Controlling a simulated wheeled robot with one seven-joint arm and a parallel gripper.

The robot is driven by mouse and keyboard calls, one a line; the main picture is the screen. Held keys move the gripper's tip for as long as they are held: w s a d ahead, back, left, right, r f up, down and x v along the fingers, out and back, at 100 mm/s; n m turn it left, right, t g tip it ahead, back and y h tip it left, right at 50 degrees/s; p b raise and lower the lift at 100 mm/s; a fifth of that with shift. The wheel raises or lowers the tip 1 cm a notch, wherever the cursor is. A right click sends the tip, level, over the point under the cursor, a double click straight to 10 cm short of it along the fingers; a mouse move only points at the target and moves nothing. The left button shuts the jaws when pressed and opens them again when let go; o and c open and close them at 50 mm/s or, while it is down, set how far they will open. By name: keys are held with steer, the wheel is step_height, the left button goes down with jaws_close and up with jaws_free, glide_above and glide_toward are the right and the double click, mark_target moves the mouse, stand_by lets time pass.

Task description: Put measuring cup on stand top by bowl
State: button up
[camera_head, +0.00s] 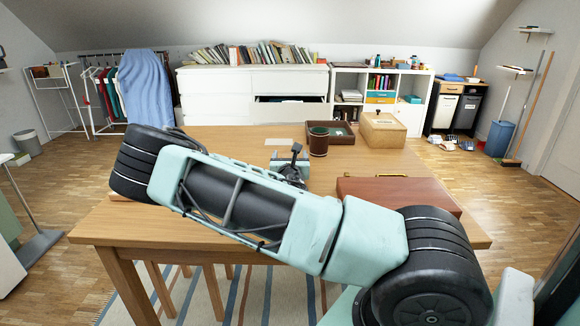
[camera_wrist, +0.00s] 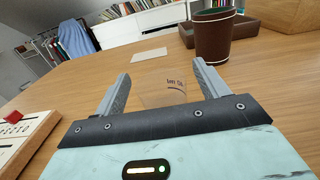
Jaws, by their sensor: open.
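My gripper (camera_wrist: 160,72) is open over the wooden table (camera_wrist: 262,80). Between its fingers, a little beyond the palm, is a clear, see-through object (camera_wrist: 165,88) with small dark print. It looks like the measuring cup, but its outline is faint, and I cannot tell whether the fingers touch it. In the head view my gripper is small and partly behind my arm, and I cannot make out the clear object there. I see no stand top or bowl that I can identify in either view.
A dark brown cup (camera_head: 318,143) stands beyond my gripper, near a brown tray (camera_head: 341,138) and a wooden box (camera_head: 383,130). A red-brown case (camera_head: 399,190) lies right. A wooden board with a red knob (camera_wrist: 22,138) is left in the wrist view. A pale card (camera_wrist: 149,54) lies flat.

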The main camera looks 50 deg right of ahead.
steer(key=shift+c, duration=0.3)
steer(key=c, duration=1)
steer(key=shift+c, duration=0.2)
